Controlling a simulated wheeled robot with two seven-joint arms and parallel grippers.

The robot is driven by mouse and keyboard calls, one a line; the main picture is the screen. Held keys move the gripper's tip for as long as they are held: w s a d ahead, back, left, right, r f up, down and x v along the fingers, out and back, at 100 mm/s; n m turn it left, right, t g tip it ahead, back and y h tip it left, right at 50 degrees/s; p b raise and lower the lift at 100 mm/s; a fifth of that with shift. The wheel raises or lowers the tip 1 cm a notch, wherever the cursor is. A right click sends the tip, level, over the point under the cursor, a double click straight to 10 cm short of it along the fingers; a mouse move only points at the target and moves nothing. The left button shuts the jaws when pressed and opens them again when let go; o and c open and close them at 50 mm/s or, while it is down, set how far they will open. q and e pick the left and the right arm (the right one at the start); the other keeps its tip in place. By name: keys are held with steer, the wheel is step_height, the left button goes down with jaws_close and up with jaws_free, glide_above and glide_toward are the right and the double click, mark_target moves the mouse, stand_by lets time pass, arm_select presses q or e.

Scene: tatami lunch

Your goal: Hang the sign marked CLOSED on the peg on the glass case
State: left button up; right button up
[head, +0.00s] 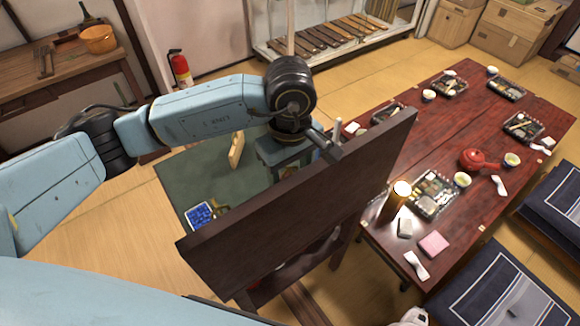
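The glass case (262,47) stands at the top middle, with a pale frame and a row of long brown items inside. I cannot make out a peg on it. No sign with readable CLOSED lettering shows. A small tan wooden board (236,151) stands tilted on the green mat, with no lettering that I can read. My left gripper (328,143) is at the end of the blue arm, over the top edge of a dark brown panel. Its fingers are small and partly hidden, so its opening and any contact are unclear. My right gripper is not in view.
The dark panel (300,215) stands close in front and hides floor behind it. A long red-brown table (455,115) with lunch boxes and a red teapot (480,160) fills the right. A workbench (60,65) and fire extinguisher (180,70) are at upper left. Open tatami lies before the case.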

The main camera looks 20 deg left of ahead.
arm_select(q)
step_height(320, 180, up, 13)
steer(key=b, duration=0.1)
steer(key=shift+d+r, duration=0.15)
steer(key=shift+r, duration=0.05)
